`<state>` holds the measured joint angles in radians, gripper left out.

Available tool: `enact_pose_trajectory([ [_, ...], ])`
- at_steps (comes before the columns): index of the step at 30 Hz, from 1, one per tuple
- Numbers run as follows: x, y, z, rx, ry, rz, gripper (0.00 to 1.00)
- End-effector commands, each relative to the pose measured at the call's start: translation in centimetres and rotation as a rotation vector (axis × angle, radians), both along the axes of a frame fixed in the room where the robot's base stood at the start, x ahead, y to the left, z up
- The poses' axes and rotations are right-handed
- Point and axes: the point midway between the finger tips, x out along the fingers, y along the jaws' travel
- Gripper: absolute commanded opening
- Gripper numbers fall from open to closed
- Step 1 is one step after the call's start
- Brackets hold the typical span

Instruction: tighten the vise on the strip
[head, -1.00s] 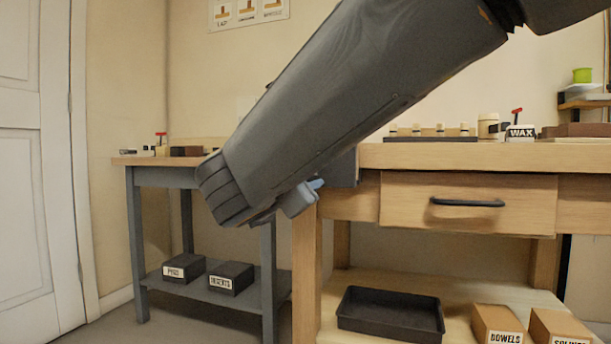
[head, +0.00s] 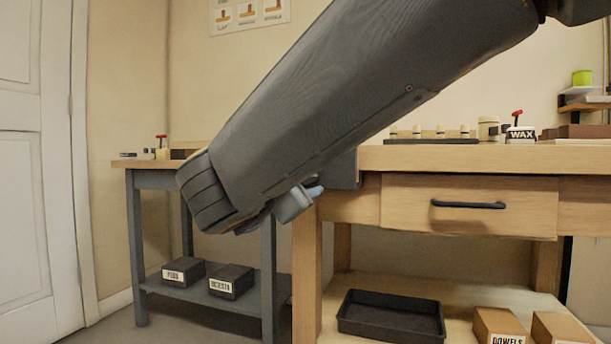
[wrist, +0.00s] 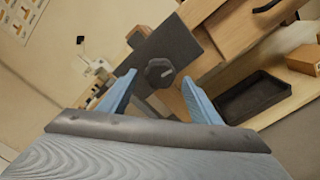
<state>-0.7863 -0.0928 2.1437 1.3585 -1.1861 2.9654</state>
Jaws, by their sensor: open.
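The vise (head: 346,169) shows in the head view as a dark block on the left end of the wooden bench, partly hidden by my arm. In the wrist view its dark square face (wrist: 178,48) carries a dark, many-sided knob (wrist: 159,72). My gripper (wrist: 159,77) is open, and its two blue fingers appear on either side of the knob. I cannot tell whether the fingertips reach or touch it. In the head view my gripper (head: 306,197) shows only partly, below my arm and left of the vise. I cannot make out the strip.
The wooden bench (head: 470,158) has a drawer with a black handle (head: 468,205). A black tray (head: 391,317) and labelled boxes (head: 500,325) sit on its lower shelf. A grey side table (head: 133,230) stands to the left, with dark boxes (head: 231,281) below.

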Motion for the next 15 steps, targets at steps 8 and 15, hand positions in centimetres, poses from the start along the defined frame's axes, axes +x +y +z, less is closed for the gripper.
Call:
enact_pose_trajectory([
  [8, -2.0, 0.7, 0.0, 0.0, 0.0, 0.001, 0.58],
  [15, -3.5, 1.3, 0.0, 0.001, -0.001, 0.001, 0.58],
])
